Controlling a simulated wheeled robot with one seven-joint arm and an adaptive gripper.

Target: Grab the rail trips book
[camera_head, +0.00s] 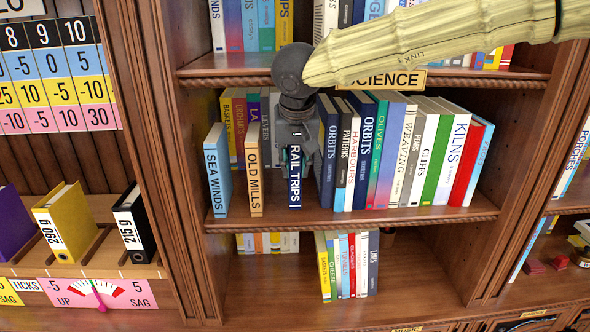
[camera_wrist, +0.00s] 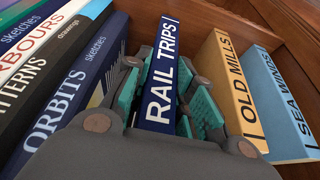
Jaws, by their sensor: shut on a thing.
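The rail trips book (camera_head: 295,178) is dark blue with white lettering and stands upright on the middle shelf below the SCIENCE label. In the wrist view its spine (camera_wrist: 161,75) rises between the teal-padded fingers. My gripper (camera_head: 296,140) reaches down from above and is shut on the book, one finger on each side. The gripper also fills the lower part of the wrist view (camera_wrist: 165,108). The book's back part is hidden behind the gripper in the head view.
The tan Old Mills book (camera_head: 254,176) and light blue Sea Winds book (camera_head: 218,170) stand left of it. The blue Orbits book (camera_head: 327,150) and a tight row stand close on its right. The SCIENCE label (camera_head: 382,80) is on the shelf edge above. A lower shelf (camera_head: 270,290) has bare room in front.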

